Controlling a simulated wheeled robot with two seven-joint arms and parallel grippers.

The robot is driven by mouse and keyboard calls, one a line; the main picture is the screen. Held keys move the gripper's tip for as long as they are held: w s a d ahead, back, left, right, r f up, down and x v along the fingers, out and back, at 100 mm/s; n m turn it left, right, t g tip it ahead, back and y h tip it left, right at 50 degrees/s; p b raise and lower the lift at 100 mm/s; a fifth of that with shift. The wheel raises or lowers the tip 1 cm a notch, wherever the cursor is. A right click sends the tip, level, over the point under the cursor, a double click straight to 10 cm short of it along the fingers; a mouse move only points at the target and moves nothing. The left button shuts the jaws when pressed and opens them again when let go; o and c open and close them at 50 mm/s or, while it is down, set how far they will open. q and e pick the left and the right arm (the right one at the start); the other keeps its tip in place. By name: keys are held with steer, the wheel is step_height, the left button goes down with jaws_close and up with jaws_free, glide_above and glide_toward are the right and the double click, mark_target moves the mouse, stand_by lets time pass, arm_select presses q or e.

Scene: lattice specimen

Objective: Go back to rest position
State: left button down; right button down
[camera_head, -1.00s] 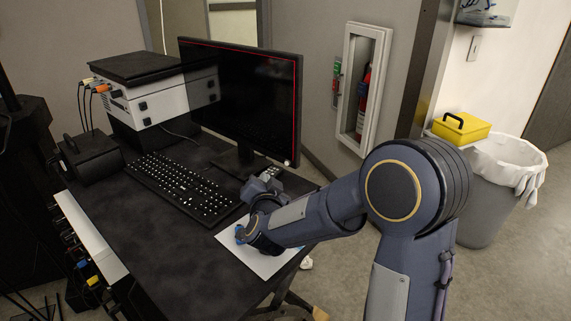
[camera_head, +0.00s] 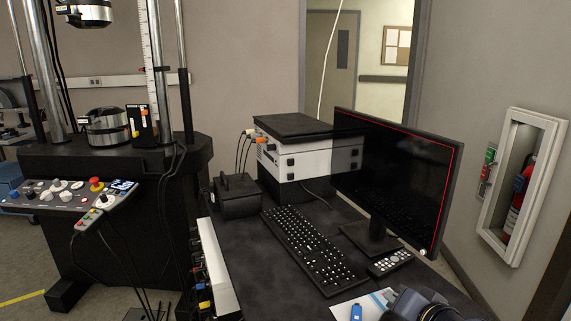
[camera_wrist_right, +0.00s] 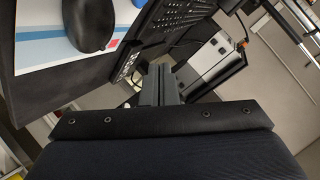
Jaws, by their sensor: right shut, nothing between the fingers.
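My right gripper (camera_wrist_right: 160,80) is shut and empty; its grey fingers stand close together at the middle of the right wrist view. In the head view only part of my right arm shows at the bottom right edge, beside the white sheet (camera_head: 341,311) on the desk. A small blue piece (camera_head: 356,312) lies on that sheet, apart from my gripper. In the wrist view the sheet (camera_wrist_right: 40,52) is at the upper left with a dark rounded object (camera_wrist_right: 90,24) over it. My left gripper is in neither view.
The black desk (camera_head: 250,262) carries a keyboard (camera_head: 312,250), a monitor (camera_head: 392,175), a remote-like keypad (camera_head: 389,262) and a white instrument box (camera_head: 310,160). A testing machine (camera_head: 110,165) with a control panel (camera_head: 82,196) stands left. A fire extinguisher cabinet (camera_head: 497,225) is on the right wall.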

steer(key=s+a+f+n+g+y, duration=0.1)
steer(key=s+f+n+g, duration=0.15)
steer(key=s, duration=0.85)
steer(key=s+f+n+g, duration=0.2)
steer(key=s+f+g, duration=0.15)
steer(key=s, duration=0.65)
step_height(320, 180, up, 15)
steer(key=s+g+p, duration=0.1)
steer(key=p, duration=1.4)
steer(key=shift+a, duration=0.15)
steer(key=shift+f, duration=0.1)
